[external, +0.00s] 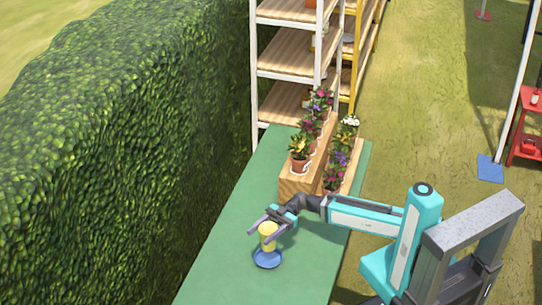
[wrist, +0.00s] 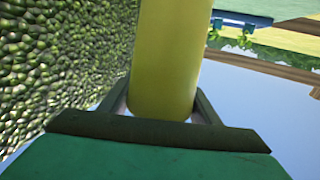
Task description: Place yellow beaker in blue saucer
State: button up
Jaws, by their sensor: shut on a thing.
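The yellow beaker (external: 267,236) is between the fingers of my gripper (external: 266,226), which is shut on it. It looks upright, at the blue saucer (external: 268,257). The saucer lies on the green table top, and the beaker hides part of it. I cannot tell whether the beaker's base touches the saucer. In the wrist view, the yellow beaker (wrist: 170,60) fills the middle, between the two fingers of my gripper (wrist: 163,105). The saucer cannot be made out there.
A wooden stepped stand (external: 297,184) with several potted flowers is behind my gripper on the green table (external: 230,225). White shelves (external: 290,65) stand at the back. A tall hedge (external: 120,150) runs along the left. The table around the saucer is clear.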

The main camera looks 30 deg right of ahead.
aim_at(263, 239)
jog(key=shift+f, duration=1.7)
jog(key=shift+f, duration=0.1)
jog(key=shift+f+p, duration=0.5)
jog(key=shift+f, duration=1.2)
jog(key=shift+f, duration=0.15)
jog(key=o, duration=1.3)
jog(key=shift+r, duration=0.25)
jog(key=shift+b+v, duration=1.25)
jog(key=shift+v, duration=4.8)
jog(key=shift+a, duration=0.1)
